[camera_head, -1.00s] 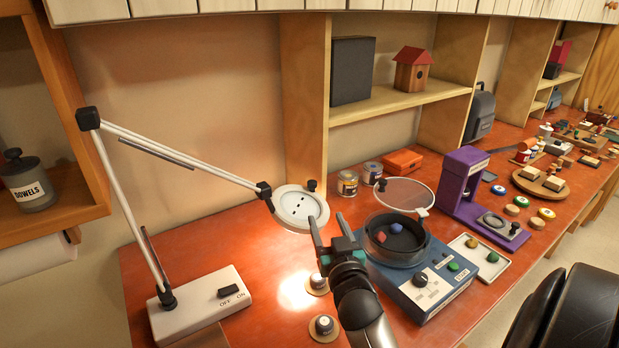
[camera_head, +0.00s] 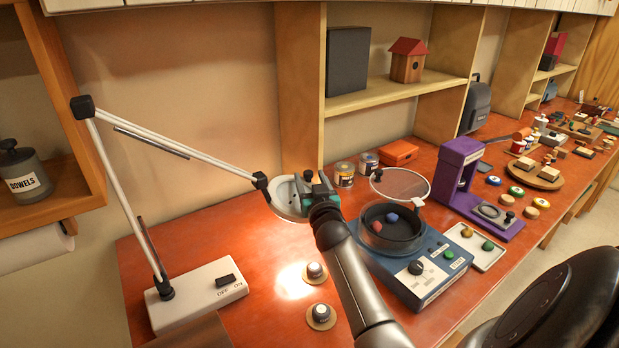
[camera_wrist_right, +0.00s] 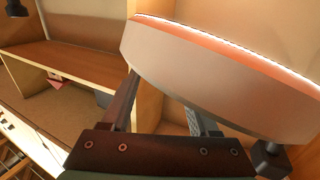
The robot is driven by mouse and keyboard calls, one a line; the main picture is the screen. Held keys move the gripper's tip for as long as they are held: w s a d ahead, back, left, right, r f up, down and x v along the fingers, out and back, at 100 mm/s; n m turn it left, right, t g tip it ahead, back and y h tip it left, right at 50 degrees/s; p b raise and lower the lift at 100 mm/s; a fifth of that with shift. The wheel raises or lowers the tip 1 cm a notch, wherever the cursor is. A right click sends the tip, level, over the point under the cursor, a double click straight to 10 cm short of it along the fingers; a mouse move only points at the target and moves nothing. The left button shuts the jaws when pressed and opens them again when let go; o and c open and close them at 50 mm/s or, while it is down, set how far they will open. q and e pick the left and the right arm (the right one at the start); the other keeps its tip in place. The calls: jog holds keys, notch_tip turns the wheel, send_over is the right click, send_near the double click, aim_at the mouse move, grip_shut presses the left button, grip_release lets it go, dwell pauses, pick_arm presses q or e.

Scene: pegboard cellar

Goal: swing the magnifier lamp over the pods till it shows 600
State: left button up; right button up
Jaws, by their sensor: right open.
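The magnifier lamp has a white base (camera_head: 197,296) with an OFF/ON switch, a jointed white arm (camera_head: 165,143) and a round pale head (camera_head: 284,196) over the bench. Its light makes a bright patch on the bench. Two small pods, one farther (camera_head: 315,271) and one nearer (camera_head: 321,313), sit on round wooden discs at that patch's right side; no 600 is readable. My right gripper (camera_head: 314,188) is open at the head's right side, partly covering it. In the wrist view, the lamp head (camera_wrist_right: 215,75) looms across the open fingers (camera_wrist_right: 165,105); contact is unclear. My left gripper is out of view.
A blue device (camera_head: 425,285) with a round bowl and a clear raised lid (camera_head: 401,186) stands right of my right arm. Bench between lamp base and pods is clear.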

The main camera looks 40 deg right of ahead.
jog(key=shift+x, duration=0.8)
jog(key=shift+c, duration=0.4)
grip_shut()
dwell(0.6)
